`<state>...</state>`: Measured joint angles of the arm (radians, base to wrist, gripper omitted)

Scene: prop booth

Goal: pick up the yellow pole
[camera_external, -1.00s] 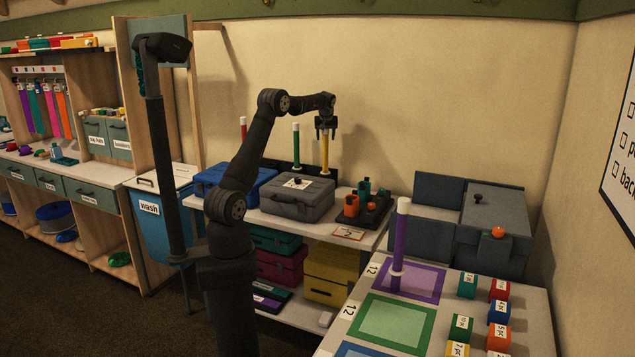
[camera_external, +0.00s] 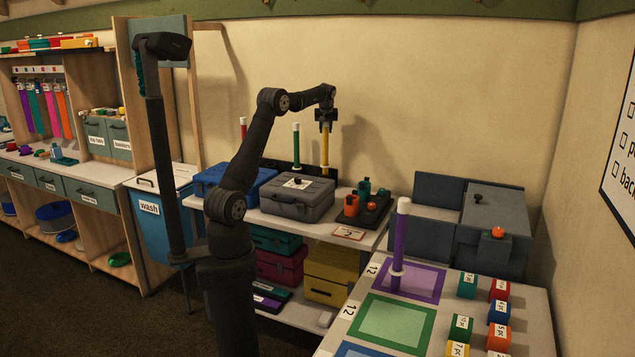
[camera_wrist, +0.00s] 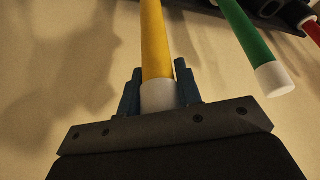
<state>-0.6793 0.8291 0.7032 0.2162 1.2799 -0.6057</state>
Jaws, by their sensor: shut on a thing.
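The yellow pole (camera_external: 325,150) stands upright in a dark rack on the back shelf against the wall. My gripper (camera_external: 326,126) is above it and shut on its top end. In the wrist view the yellow pole (camera_wrist: 155,40) runs between the two blue fingers, and its white end cap sits between them. My gripper (camera_wrist: 159,92) has a finger on each side of the cap. The gripper body hides the very tip of the cap.
A green pole (camera_external: 296,146) stands close left of the yellow one, and a red pole (camera_external: 243,128) farther left. A grey case (camera_external: 297,198) and blue case (camera_external: 232,182) lie in front. A purple pole (camera_external: 399,238) stands on the right table. The wall is close behind.

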